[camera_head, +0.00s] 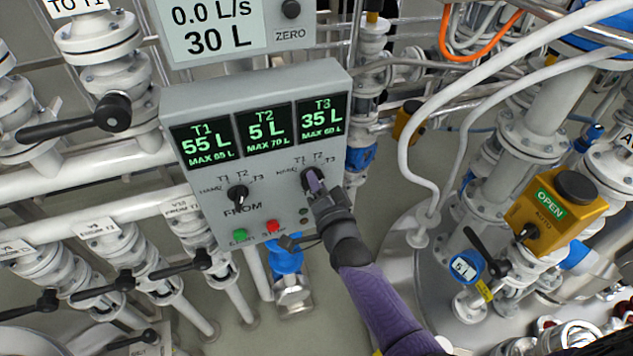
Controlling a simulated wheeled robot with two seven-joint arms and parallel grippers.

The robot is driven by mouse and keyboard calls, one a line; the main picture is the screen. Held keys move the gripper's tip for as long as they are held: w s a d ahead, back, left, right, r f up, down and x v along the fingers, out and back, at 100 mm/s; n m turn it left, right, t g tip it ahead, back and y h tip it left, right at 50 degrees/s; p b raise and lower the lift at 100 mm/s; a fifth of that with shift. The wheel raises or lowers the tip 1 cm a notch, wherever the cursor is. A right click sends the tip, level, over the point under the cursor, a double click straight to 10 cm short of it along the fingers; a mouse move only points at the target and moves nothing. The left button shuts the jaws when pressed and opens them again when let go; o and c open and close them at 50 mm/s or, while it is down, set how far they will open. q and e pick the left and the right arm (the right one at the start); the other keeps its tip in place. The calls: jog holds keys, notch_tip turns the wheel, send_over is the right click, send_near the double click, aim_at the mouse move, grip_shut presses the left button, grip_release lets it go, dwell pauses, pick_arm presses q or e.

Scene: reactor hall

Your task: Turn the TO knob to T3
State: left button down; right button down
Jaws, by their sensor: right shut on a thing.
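The grey control box (262,90) stands in the middle of the head view, tilted in the picture. Its right-hand knob, the TO knob (309,176), is black and has T1, T2 and T3 marks around it. My right gripper (316,184) is shut on this knob and covers much of it, so its pointing direction is hard to tell. The label below that knob is hidden by the gripper. The left-hand FROM knob (237,193) is black and uncovered. My left gripper is not in view.
A green button (240,235) and a red button (272,227) sit low on the box. Screens above read T1 55 L, T2 5 L and T3 35 L. A flow display (212,30) hangs above. Valves with black handles (112,112) crowd the left; a white hose (408,150) runs at right.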

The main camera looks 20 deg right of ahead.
jog(key=shift+f+m, duration=0.1)
jog(key=shift+m, duration=0.3)
jog(key=c, duration=0.6)
grip_release()
jog(key=shift+c, duration=0.2)
jog(key=shift+s, duration=0.1)
jog(key=s+p, duration=0.1)
jog(key=s, duration=0.8)
jog(key=shift+s+d, duration=0.2)
jog(key=shift+s, duration=0.2)
